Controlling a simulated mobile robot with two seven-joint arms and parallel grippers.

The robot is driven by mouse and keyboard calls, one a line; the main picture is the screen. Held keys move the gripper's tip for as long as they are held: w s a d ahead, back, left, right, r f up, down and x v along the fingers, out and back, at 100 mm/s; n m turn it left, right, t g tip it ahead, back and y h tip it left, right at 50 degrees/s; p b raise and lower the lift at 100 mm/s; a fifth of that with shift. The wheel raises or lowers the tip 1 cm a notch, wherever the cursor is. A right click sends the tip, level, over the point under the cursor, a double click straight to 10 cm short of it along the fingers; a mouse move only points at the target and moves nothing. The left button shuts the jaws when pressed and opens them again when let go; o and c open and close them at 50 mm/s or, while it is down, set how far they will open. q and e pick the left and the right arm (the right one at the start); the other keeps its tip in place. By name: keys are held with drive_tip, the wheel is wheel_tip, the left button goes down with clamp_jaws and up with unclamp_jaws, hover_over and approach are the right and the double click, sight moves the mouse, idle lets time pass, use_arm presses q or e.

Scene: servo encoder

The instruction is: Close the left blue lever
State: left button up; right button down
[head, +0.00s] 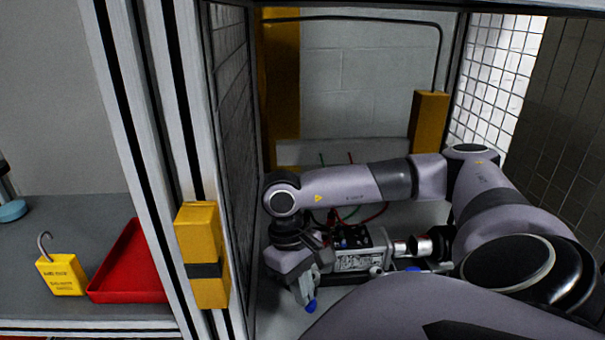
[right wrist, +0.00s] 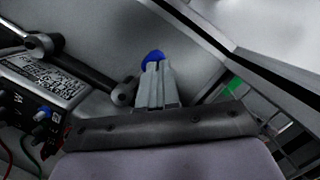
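The left blue lever shows as a blue tip (head: 311,306) at the front left of the servo unit (head: 355,262). My right gripper (head: 306,296) points down at this tip. In the right wrist view its fingers (right wrist: 157,68) are close together, and the blue lever tip (right wrist: 153,56) shows right at and just beyond the fingertips. I cannot tell whether the fingers touch or pinch it; they hide part of it. A second blue tip (head: 413,269) shows farther right, partly hidden. My left gripper is not in view.
A dark bar (right wrist: 85,68) with round ends lies left of the fingers in the right wrist view. Red and green cables (head: 350,212) rise behind the unit. A frame post with a yellow box (head: 202,255) stands left. Outside are a red tray (head: 130,265) and a yellow padlock (head: 62,275).

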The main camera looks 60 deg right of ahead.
drive_tip(key=shift+s+f, duration=0.15)
drive_tip(key=shift+f, duration=0.05)
drive_tip(key=p+v, duration=0.1)
drive_tip(key=v, duration=0.6)
drive_tip(key=shift+r, duration=0.3)
